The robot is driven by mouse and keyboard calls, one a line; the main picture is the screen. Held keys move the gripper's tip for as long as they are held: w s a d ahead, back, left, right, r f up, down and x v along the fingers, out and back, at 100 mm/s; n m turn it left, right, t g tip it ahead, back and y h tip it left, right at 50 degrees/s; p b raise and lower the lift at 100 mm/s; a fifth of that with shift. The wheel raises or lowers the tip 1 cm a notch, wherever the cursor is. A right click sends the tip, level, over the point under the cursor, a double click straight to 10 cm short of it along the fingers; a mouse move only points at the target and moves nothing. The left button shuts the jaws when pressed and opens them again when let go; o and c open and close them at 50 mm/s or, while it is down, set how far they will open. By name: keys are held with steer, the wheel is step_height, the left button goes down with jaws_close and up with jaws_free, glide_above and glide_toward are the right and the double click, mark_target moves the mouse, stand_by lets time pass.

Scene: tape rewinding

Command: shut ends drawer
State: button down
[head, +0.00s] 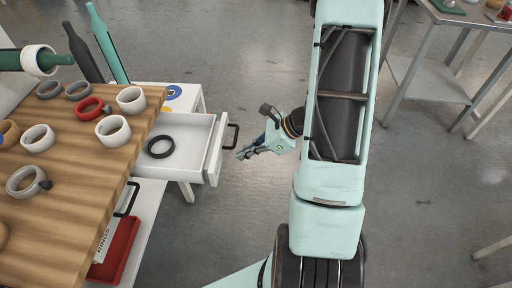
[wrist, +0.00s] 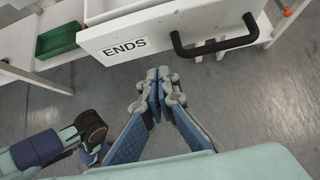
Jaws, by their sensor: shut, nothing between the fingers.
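The ends drawer (wrist: 160,30) shows in the wrist view as a white front with an ENDS label and a black bar handle (wrist: 216,38). In the head view the drawer (head: 196,128) stands pulled out from the wooden-topped table, with a dark ring (head: 161,146) lying inside. Its handle (head: 232,136) faces right. My gripper (head: 242,154) is just right of the drawer front, apart from the handle in the head view. In the wrist view my gripper (wrist: 158,74) has its fingertips together and empty, below the drawer front.
The wooden table top (head: 85,190) holds several tape rings. A metal table (head: 450,85) stands at right. The floor between is clear. A green tray (wrist: 58,40) shows in the wrist view.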

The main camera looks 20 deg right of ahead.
mark_target(150, 151)
steer(key=shift+w+a+f, duration=0.1)
steer(key=shift+w+a, duration=0.5)
steer(key=shift+a, duration=0.35)
steer(key=shift+w+a+f, duration=0.1)
steer(key=shift+w+a, duration=0.45)
steer(key=shift+a, duration=0.4)
steer(key=shift+a, duration=0.1)
steer(key=w+a+b, duration=0.1)
steer(key=w+a, duration=0.3)
steer(key=a, duration=0.3)
steer(key=w+a+b, duration=0.1)
steer(key=w+a, duration=0.3)
steer(key=a, duration=0.3)
steer(key=w+a+b, duration=0.1)
steer(key=w+a, duration=0.3)
steer(key=a, duration=0.4)
steer(key=shift+w+a, duration=0.1)
steer(key=shift+w, duration=0.3)
steer(key=shift+w+a+r, duration=0.1)
steer(key=shift+w+a, duration=0.05)
steer(key=shift+a, duration=0.1)
steer(key=shift+a+r, duration=0.1)
